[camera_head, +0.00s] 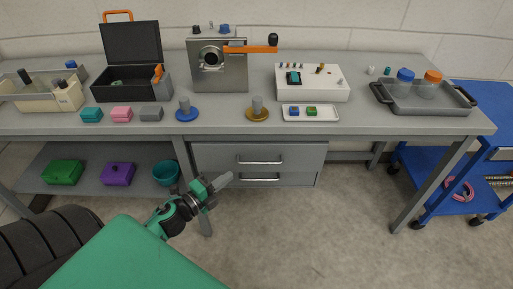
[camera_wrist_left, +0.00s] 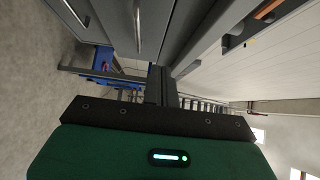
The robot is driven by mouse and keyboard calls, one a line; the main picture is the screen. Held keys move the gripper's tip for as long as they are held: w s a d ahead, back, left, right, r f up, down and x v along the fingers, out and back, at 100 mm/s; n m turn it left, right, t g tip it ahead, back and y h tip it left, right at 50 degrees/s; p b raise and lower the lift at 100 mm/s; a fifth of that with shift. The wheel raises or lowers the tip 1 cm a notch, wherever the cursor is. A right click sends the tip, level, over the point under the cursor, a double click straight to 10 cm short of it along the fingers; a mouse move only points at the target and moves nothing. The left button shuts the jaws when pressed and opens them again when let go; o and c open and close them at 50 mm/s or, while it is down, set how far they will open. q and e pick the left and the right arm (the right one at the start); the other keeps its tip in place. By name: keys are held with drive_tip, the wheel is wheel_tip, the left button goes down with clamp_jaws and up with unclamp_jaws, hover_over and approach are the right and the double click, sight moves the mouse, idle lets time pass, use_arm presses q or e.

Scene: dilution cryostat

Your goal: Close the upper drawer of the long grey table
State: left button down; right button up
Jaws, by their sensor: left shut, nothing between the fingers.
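The long grey table (camera_head: 350,124) spans the head view. Under its top, left of middle, sits a drawer unit. The upper drawer (camera_head: 215,157) has a grey front with a silver bar handle (camera_head: 260,160); I cannot tell surely how far it stands out. The lower drawer (camera_head: 300,180) shows as a narrower strip below it, with its own handle. My left gripper (camera_head: 224,181) is shut and empty, in front of the drawers' left part, apart from the handles as far as I can tell. The wrist view shows its dark fingers (camera_wrist_left: 162,86) and the upper drawer's handle (camera_wrist_left: 137,28). My right gripper is out of view.
The tabletop holds a black toolbox (camera_head: 131,55), a metal box with an orange lever (camera_head: 219,77), a white device (camera_head: 324,82) and a grey tray (camera_head: 424,98). A low shelf (camera_head: 88,181) is at left. A blue cart (camera_head: 445,181) stands right. The floor before the drawers is clear.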

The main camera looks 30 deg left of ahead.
use_arm(q)
approach(258, 146)
drive_tip(key=w+d, duration=0.2)
drive_tip(key=d, duration=0.1)
drive_tip(key=shift+d, duration=0.1)
drive_tip(key=w, duration=0.1)
drive_tip(key=w+a, duration=0.1)
drive_tip(key=shift+w+a+f, duration=0.15)
drive_tip(key=shift+w+a, duration=0.15)
drive_tip(key=shift+w, duration=0.1)
drive_tip(key=shift+w+a, duration=0.2)
drive_tip(key=shift+w, duration=0.15)
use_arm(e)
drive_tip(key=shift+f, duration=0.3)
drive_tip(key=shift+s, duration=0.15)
